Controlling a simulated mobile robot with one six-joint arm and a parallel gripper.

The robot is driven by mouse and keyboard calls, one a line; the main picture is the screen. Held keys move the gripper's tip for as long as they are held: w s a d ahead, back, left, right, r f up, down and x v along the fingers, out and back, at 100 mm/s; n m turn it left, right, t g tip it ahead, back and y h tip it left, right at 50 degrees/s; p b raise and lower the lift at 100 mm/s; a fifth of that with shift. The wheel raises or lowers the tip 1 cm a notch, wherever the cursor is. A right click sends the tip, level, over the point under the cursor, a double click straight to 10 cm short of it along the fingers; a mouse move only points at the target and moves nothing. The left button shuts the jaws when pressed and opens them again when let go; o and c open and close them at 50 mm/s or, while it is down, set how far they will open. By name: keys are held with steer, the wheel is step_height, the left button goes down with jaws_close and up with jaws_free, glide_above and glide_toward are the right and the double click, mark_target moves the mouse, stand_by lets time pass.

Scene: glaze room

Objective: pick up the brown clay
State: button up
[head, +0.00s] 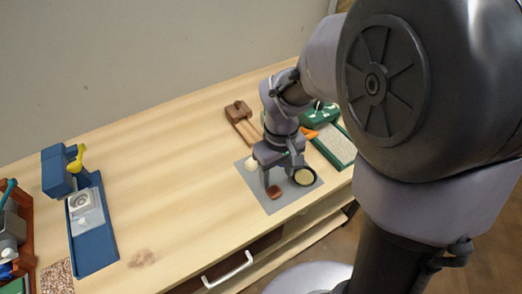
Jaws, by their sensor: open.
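The brown clay (274,192) is a small reddish-brown lump on a grey mat (283,205) on the wooden table. My gripper (278,184) is open and points down over the mat, right at the clay. One finger stands just left of the clay. My gripper hides part of the mat, and I cannot tell whether the fingers touch the clay.
A round cream-topped thing (304,177) and a small pale lump (251,163) lie on the mat. A brown block with wooden handles (239,112) and a green-edged tray (337,150) are behind. A blue stand (93,232) is left. The table's middle is clear.

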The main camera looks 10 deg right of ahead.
steer(key=b, duration=0.2)
glide_above(273, 195)
steer(key=f, duration=0.5)
steer(key=shift+s+d, duration=0.1)
steer(key=shift+s, duration=0.3)
steer(key=f+b, duration=0.1)
steer(key=f, duration=0.1)
steer(key=w+f+b, duration=0.1)
steer(key=f, duration=0.2)
steer(key=shift+f+b, duration=0.1)
steer(key=shift+b, duration=0.25)
jaws_close()
